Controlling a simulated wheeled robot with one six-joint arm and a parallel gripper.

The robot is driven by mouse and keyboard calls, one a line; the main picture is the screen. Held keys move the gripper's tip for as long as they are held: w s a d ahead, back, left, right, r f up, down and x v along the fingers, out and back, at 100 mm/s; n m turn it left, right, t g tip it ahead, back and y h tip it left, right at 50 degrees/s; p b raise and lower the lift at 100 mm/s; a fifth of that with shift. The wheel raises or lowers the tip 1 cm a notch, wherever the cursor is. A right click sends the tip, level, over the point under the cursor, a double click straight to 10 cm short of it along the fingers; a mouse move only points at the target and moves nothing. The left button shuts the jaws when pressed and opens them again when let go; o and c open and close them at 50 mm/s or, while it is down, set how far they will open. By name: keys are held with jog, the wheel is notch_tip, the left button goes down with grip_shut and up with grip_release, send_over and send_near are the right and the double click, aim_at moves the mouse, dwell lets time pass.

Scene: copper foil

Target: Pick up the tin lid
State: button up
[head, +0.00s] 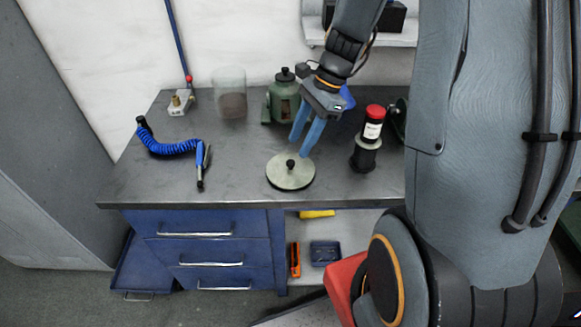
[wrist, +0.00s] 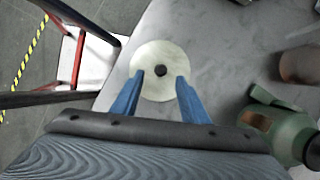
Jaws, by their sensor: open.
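The tin lid (head: 284,176) is a pale round disc with a dark knob at its middle. It lies flat on the grey bench top, near the front edge. My gripper (head: 302,146) has blue fingers and is above the lid, open and empty. In the wrist view the lid (wrist: 150,87) lies beyond the spread fingertips (wrist: 160,76), with its dark knob showing between them. Whether the fingertips touch the lid I cannot tell.
On the bench top (head: 232,181) are a blue coiled hose (head: 172,147), a glass jar (head: 231,95), a green container (head: 284,99) and a red-capped bottle (head: 373,124) right of the lid. Blue drawers (head: 205,250) are below. Bare bench lies left of the lid.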

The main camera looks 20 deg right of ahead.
aim_at(291, 162)
jog(key=shift+p+x, duration=0.95)
jog(key=shift+x, duration=2.2)
jog(key=shift+w+d, duration=0.1)
jog(key=shift+w, duration=0.05)
grip_shut()
